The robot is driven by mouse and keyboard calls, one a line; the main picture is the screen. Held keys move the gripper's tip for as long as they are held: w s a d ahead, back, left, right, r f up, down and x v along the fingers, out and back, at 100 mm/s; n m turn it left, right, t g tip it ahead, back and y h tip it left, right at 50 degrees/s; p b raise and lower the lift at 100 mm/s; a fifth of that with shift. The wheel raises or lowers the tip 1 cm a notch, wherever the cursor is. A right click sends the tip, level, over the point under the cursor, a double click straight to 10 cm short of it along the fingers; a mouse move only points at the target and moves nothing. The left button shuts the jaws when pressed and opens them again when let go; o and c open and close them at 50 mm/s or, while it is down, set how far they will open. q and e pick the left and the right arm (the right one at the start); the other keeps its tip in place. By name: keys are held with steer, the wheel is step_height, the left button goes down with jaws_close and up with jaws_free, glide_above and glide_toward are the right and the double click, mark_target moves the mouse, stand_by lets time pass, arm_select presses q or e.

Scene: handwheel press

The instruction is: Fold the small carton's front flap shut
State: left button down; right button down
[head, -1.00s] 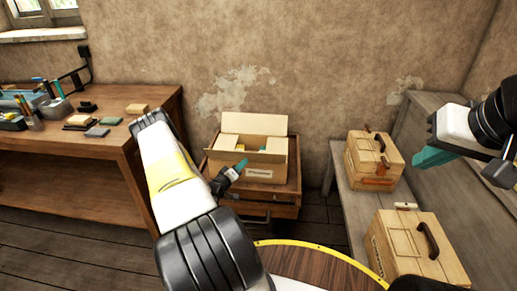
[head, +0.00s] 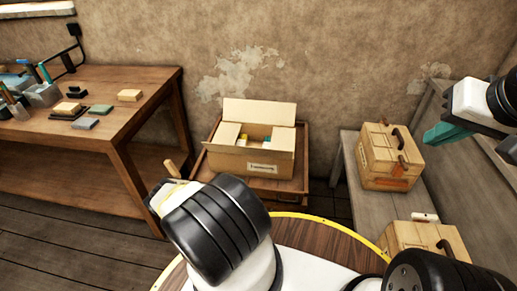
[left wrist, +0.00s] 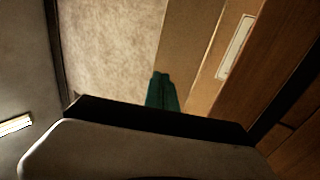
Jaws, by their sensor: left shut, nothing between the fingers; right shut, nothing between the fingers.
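The small carton (head: 254,161) sits in a shallow wooden tray by the wall, its label facing me. Its back flap (head: 260,112) stands up and the side flaps (head: 227,135) are folded inward, with a gap between them. I cannot clearly make out the front flap's position. My left gripper is hidden behind my arm in the head view. In the left wrist view its teal fingertips (left wrist: 161,91) are shut and empty, in front of the carton's cardboard (left wrist: 190,50); contact cannot be told. My right gripper (head: 441,134) is shut and empty, well right of the carton.
A wooden workbench (head: 105,120) with small blocks and tools stands at the left. A wooden case (head: 388,155) and another case (head: 425,240) stand on a grey bench (head: 355,190) at the right. A round yellow-edged tabletop (head: 310,240) lies in front. Small yellow and teal items show inside the carton.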

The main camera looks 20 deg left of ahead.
mark_target(246, 148)
arm_select(q)
steer(key=x, duration=1.3)
steer(key=shift+r, duration=0.1)
steer(key=shift+w+r, duration=0.1)
steer(key=shift+w, duration=0.05)
